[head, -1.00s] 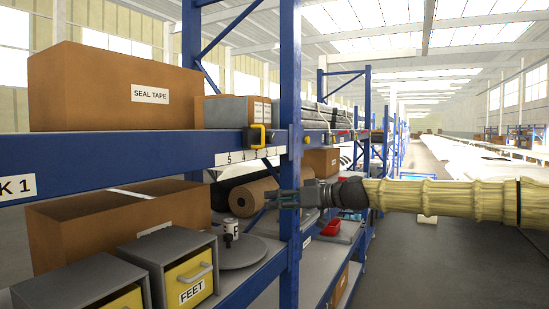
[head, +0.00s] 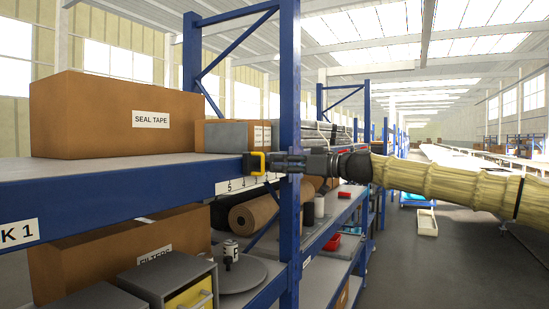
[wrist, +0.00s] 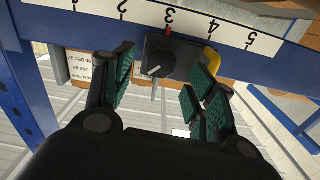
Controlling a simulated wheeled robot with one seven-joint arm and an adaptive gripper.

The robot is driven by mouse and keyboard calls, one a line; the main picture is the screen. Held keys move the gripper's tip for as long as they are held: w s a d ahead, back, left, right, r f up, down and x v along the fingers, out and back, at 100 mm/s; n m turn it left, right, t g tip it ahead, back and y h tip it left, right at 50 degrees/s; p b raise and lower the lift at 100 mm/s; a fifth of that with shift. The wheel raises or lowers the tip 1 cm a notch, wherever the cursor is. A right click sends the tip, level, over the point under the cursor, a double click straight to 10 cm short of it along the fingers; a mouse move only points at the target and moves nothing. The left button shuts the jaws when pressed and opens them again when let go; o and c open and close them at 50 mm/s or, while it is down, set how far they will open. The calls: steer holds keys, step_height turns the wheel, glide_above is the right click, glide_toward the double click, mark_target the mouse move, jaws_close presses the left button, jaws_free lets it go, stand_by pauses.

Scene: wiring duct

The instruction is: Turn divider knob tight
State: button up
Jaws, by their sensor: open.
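The divider knob (wrist: 158,66) is a dark round knob with a pale pointer line. It sits on a black block (wrist: 180,50) on the numbered strip, by the red mark at 3. A yellow handle (wrist: 212,61) is on the block's right side in the wrist view; it also shows in the head view (head: 259,163).
The numbered strip (head: 237,185) runs along the blue shelf beam (head: 130,199). A blue upright (head: 290,235) stands close by my gripper. A SEAL TAPE box (head: 110,110) is on the shelf; a brown roll (head: 252,213) lies below.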

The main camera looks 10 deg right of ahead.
mark_target(272, 163)
steer(key=shift+p+x, duration=0.55)
steer(key=shift+x, duration=1.15)
steer(key=shift+c, duration=0.3)
steer(key=c, duration=1)
